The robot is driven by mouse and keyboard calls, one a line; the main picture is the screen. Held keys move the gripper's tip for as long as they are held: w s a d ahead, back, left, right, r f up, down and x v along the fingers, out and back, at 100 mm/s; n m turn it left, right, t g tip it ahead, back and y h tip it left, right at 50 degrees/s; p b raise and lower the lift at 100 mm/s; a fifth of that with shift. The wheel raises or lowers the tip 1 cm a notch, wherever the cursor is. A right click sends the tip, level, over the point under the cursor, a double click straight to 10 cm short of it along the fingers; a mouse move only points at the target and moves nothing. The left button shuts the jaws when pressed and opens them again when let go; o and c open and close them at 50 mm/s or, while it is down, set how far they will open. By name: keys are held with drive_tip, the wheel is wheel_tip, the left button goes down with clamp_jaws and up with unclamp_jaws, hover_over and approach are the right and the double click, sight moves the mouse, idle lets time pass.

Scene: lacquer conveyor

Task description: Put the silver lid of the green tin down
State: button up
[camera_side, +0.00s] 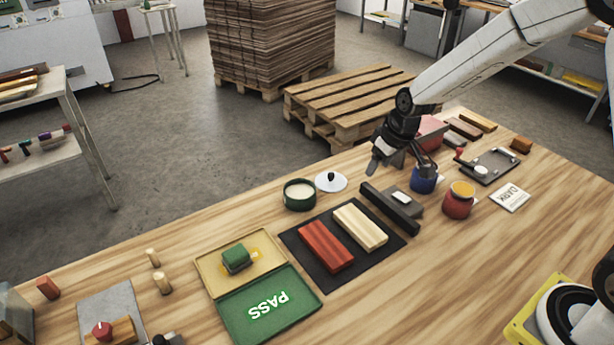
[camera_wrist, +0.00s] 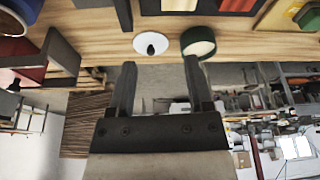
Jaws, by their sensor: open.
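The silver lid (camera_side: 331,182), a pale disc with a black knob, lies knob up on the wooden table, just right of the green tin. The green tin (camera_side: 300,199) stands upright and uncovered, showing a pale inside. In the wrist view the lid (camera_wrist: 170,41) and the tin (camera_wrist: 199,50) show side by side beyond my fingertips. My gripper (camera_side: 400,162) is open and empty, above the table to the right of the lid and apart from it. In the wrist view, clear space shows between its two fingers (camera_wrist: 158,68).
A black mat (camera_side: 312,279) with red and cream blocks lies in front. The table's back edge is close behind the lid.

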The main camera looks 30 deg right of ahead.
drive_tip(key=s+a+m, duration=0.1)
drive_tip(key=s, duration=1.6)
drive_tip(key=shift+s+a+m+g+h, duration=0.2)
drive_tip(key=shift+a+m+g+h, duration=0.1)
drive_tip(key=shift+g, duration=0.1)
